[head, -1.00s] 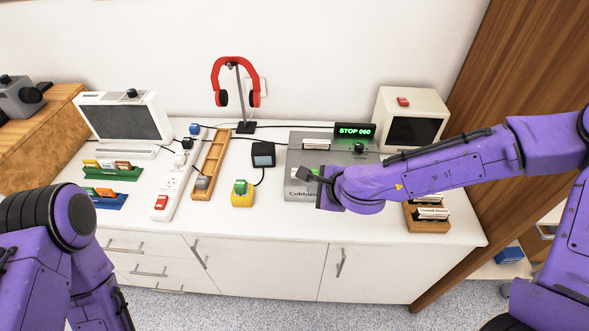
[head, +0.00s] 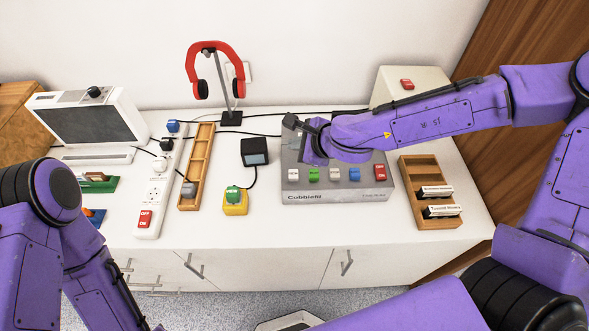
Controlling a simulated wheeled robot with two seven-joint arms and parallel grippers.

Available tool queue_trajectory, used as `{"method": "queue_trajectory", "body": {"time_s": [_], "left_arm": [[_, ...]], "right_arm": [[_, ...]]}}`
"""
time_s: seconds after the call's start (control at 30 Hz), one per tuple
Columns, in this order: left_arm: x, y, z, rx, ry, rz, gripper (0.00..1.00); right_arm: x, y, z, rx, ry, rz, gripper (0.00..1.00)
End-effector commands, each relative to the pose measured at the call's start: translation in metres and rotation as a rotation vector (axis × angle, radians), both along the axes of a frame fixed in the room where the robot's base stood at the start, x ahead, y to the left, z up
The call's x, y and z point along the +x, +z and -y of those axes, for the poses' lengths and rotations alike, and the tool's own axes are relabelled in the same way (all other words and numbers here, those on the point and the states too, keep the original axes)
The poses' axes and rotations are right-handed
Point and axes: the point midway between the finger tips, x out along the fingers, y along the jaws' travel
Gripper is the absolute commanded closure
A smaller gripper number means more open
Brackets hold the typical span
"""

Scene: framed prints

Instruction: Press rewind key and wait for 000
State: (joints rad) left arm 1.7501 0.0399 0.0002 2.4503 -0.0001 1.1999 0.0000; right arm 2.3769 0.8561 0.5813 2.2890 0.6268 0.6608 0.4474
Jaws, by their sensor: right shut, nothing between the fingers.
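The grey tape deck (head: 335,196), lettered "Cobble..." on its front, stands on the white counter. A row of keys runs along its front: a white key (head: 293,175), a green key (head: 314,175), another white key (head: 334,175), a blue key (head: 354,174) and a red key (head: 380,172). The key labels are too small to read. My right gripper (head: 291,122) is shut and empty, above the deck's back left part, apart from the keys. My right arm hides the deck's back and the display. My left arm shows at the left; its gripper is out of view.
Left of the deck are a black-screened small box (head: 254,152), a yellow box with a green button (head: 235,202), a wooden tray (head: 186,203) and a power strip (head: 150,220). A cassette rack (head: 430,222) stands right.

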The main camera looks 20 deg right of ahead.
Motion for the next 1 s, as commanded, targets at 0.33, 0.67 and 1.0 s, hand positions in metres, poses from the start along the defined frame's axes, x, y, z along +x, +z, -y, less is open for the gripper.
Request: {"method": "queue_trajectory", "body": {"time_s": [0.33,0.67,1.0], "left_arm": [[0.0,-0.024,0.0,0.0,0.0,0.0,1.0],[0.0,-0.074,0.0,0.0,0.0,0.0,1.0],[0.0,-0.087,0.0,0.0,0.0,0.0,1.0]], "right_arm": [[0.0,-0.023,-0.001,-0.001,0.001,-0.001,1.0],[0.0,-0.072,0.0,-0.001,-0.001,0.0,1.0],[0.0,-0.089,0.0,0.0,-0.002,0.0,1.0]]}}
